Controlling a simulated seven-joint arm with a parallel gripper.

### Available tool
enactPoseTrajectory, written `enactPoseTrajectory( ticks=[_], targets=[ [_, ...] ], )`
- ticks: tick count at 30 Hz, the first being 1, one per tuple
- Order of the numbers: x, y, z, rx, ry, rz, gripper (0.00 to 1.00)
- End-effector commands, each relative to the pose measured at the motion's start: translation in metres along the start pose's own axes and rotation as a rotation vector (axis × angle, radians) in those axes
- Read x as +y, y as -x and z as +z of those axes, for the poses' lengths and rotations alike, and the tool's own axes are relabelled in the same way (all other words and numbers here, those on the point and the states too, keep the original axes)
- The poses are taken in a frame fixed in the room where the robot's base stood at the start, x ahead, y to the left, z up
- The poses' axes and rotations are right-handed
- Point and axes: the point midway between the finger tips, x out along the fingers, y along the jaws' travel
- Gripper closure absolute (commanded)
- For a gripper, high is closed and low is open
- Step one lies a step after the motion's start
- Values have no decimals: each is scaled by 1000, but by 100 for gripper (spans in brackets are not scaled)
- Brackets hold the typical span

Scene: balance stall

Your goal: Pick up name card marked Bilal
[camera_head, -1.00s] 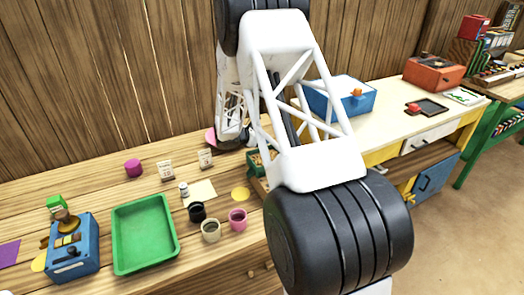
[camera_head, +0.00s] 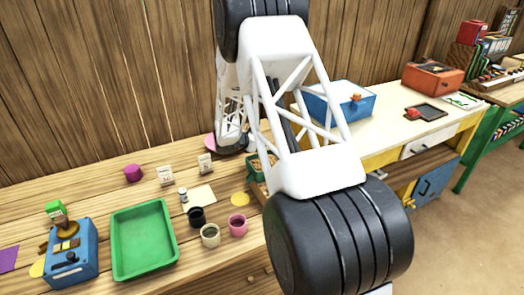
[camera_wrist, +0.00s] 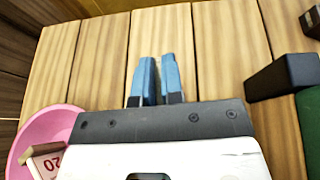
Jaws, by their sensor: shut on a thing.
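My gripper (camera_wrist: 158,80) has blue fingers, close together, over the wooden tabletop in the wrist view. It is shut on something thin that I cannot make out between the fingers. In the head view my gripper is hidden behind my arm. Two small white cards stand on the table there, a left one (camera_head: 165,176) and a right one (camera_head: 205,163). Their writing is too small to read, so I cannot tell whether either is marked Bilal. No name is legible in the wrist view.
A pink bowl (camera_wrist: 32,128) holding a tag marked 20 (camera_wrist: 46,164) lies left of my gripper. A dark block (camera_wrist: 285,76) lies to the right. A green tray (camera_head: 118,232), black cup (camera_head: 197,216), beige cup (camera_head: 210,235) and pink cup (camera_head: 238,224) stand in front.

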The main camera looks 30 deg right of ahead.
Motion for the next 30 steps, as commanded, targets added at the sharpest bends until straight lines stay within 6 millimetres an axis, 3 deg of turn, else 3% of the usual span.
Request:
enactPoseTrajectory(
  ticks=[8,24,30],
  targets=[
    [0,5,12,0,-2,0,100],
    [0,33,79,0,-3,0,100],
    [0,38,91,0,0,0,100]
  ],
)
